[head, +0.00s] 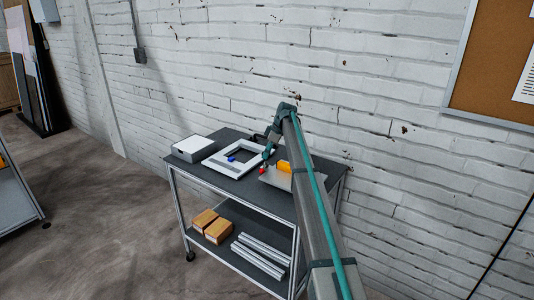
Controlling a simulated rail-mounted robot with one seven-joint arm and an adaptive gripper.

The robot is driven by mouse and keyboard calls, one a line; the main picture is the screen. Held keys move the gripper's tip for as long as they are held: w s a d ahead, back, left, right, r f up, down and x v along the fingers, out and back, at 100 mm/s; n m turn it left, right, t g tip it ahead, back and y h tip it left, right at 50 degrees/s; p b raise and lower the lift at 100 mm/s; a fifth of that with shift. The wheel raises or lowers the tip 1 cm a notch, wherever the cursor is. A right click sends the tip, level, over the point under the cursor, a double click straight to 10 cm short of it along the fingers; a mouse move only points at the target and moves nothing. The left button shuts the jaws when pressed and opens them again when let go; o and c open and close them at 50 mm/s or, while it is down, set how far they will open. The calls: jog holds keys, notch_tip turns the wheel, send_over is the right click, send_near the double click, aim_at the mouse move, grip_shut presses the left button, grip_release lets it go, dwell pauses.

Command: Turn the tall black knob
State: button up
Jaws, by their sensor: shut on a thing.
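My gripper (266,156) is small in the head view, pointing down at the back left edge of a low grey panel (305,184) on the dark table. It is shut on what appears to be the tall black knob. The knob itself cannot be made out, as the fingers cover that spot. A small red part (263,168) shows just below the fingers.
The table (215,176) also bears a white frame (228,168) with a blue part (232,159) and a white box (193,148). Brown boxes (219,231) and metal bars (262,256) lie on the lower shelf. A white brick wall (390,100) stands close behind.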

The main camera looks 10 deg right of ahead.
jog(key=shift+f+m, duration=0.1)
jog(key=shift+m, duration=0.3)
jog(key=m+b, duration=0.1)
jog(key=m, duration=0.1)
jog(key=m+t+h+b, duration=0.1)
jog(key=shift+s+m+t, duration=0.2)
jog(key=shift+m+t, duration=0.1)
jog(key=shift+m, duration=0.1)
jog(key=m+h, duration=0.1)
jog(key=m, duration=0.2)
jog(key=m+t+h+b, duration=0.1)
jog(key=m, duration=0.2)
jog(key=shift+a, duration=0.2)
jog(key=m+h, duration=0.2)
jog(key=m, duration=0.3)
jog(key=shift+a+m, duration=0.1)
jog(key=shift+m, duration=0.2)
jog(key=m+h, duration=0.1)
jog(key=m, duration=0.1)
jog(key=m+h+b, duration=0.1)
jog(key=m, duration=0.2)
jog(key=shift+w, duration=0.1)
jog(key=shift+m+g, duration=0.3)
jog(key=o, duration=1.1)
